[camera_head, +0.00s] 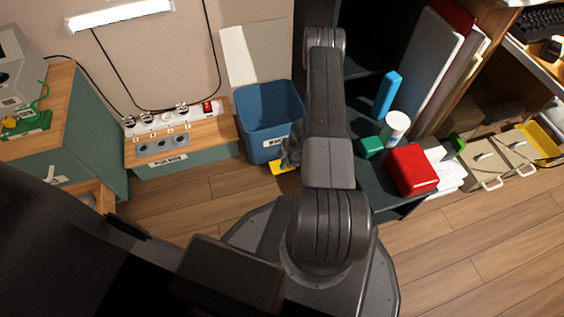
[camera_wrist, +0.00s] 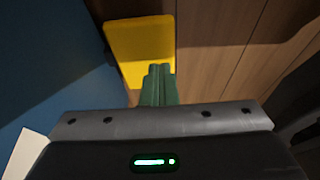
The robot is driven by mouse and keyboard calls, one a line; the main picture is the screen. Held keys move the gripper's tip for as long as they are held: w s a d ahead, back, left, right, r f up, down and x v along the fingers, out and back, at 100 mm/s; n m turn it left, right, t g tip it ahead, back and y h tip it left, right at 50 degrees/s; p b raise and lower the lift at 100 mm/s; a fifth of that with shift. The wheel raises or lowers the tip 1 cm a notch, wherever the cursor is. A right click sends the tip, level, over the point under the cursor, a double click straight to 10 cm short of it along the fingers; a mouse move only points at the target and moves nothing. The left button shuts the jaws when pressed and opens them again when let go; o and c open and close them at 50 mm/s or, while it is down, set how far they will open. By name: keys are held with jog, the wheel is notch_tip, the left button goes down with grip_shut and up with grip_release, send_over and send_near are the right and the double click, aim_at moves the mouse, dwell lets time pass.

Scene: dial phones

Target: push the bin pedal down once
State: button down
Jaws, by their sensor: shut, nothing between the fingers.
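The blue bin (camera_head: 268,125) stands on the floor against the wall in the head view, with its pale lid (camera_head: 252,52) raised behind it. Its yellow pedal (camera_head: 281,167) sticks out at the bottom front, partly hidden by my arm. In the wrist view the yellow pedal (camera_wrist: 140,45) lies at the top, with the blue bin wall (camera_wrist: 50,70) to its left. My gripper (camera_wrist: 159,70) is shut and empty. Its green fingertips overlap the pedal's near edge in the picture; I cannot tell whether they touch it.
A low cabinet with a socket strip (camera_head: 170,117) stands left of the bin. A dark shelf with a red box (camera_head: 411,169), a white jar (camera_head: 395,126) and a green block (camera_head: 370,147) stands to the right. Wooden floor (camera_head: 470,250) is clear in front.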

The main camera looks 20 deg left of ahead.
notch_tip(320, 180, up, 8)
jog(key=p, duration=0.4)
jog(key=shift+s+d+f+p, duration=0.15)
jog(key=shift+s+d+p, duration=0.1)
jog(key=shift+s+p, duration=0.15)
jog(key=shift+f, duration=0.1)
jog(key=b, duration=0.4)
send_over(285, 170)
jog(key=shift+w+a+f, duration=0.15)
jog(key=shift+f, duration=1.25)
jog(key=shift+w+a+f, duration=0.15)
jog(key=shift+f, duration=1.25)
jog(key=shift+s+d, duration=0.1)
